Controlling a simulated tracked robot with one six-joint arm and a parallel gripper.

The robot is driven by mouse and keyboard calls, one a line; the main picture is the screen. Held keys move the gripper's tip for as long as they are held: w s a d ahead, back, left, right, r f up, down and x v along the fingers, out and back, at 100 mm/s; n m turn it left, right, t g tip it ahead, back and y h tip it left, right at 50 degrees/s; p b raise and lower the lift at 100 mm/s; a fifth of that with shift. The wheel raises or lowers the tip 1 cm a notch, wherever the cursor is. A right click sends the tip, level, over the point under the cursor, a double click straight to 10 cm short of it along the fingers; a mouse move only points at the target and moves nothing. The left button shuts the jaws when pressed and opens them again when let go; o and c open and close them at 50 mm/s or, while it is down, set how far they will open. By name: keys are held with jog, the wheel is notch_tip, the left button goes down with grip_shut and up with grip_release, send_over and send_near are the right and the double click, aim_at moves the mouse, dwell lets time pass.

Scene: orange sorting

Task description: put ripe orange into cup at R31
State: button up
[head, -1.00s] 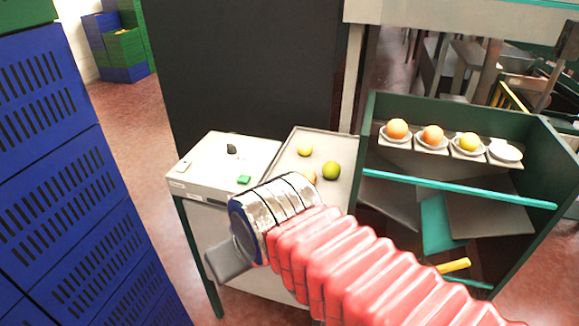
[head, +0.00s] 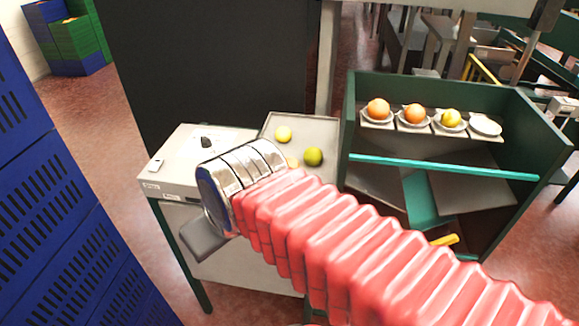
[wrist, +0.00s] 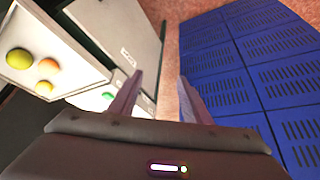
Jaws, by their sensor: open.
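A tray (head: 326,125) holds a yellow fruit (head: 284,134), a green fruit (head: 313,156) and an orange fruit (head: 292,163) mostly hidden behind my arm. In the wrist view the orange fruit (wrist: 47,66) lies between the green one (wrist: 18,58) and the yellow one (wrist: 44,88). Several white cups stand in a row on the dark green rack; the rightmost cup (head: 485,125) is empty. The others hold an orange (head: 378,109), another orange (head: 415,113) and a yellow fruit (head: 451,118). No R31 label is readable. My gripper (wrist: 160,100) is open and empty, beside the table, away from the fruit.
A white box (head: 180,165) with a dark knob stands left of the tray; its green button (wrist: 108,97) shows in the wrist view. Blue crates (head: 60,230) are stacked at left. A teal bar (head: 445,167) crosses the rack front below the cups. Red floor lies between.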

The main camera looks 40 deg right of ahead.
jog(key=w+d+r+n+g, duration=0.1)
jog(key=w+d+r+n, duration=0.35)
jog(key=w+d, duration=0.2)
jog(key=n+g, duration=0.2)
jog(key=n, duration=1.3)
send_over(293, 160)
jog(key=s, duration=0.3)
jog(key=shift+w+d+f, duration=0.1)
jog(key=shift+d+f, duration=0.1)
jog(key=shift+f, duration=0.15)
jog(key=x, duration=0.8)
jog(key=shift+w+a+f, duration=0.1)
jog(key=shift+a+f, duration=0.1)
jog(key=shift+f, duration=0.1)
jog(key=shift+f, duration=0.1)
jog(key=shift+x, duration=2.5)
jog(key=shift+c, duration=0.5)
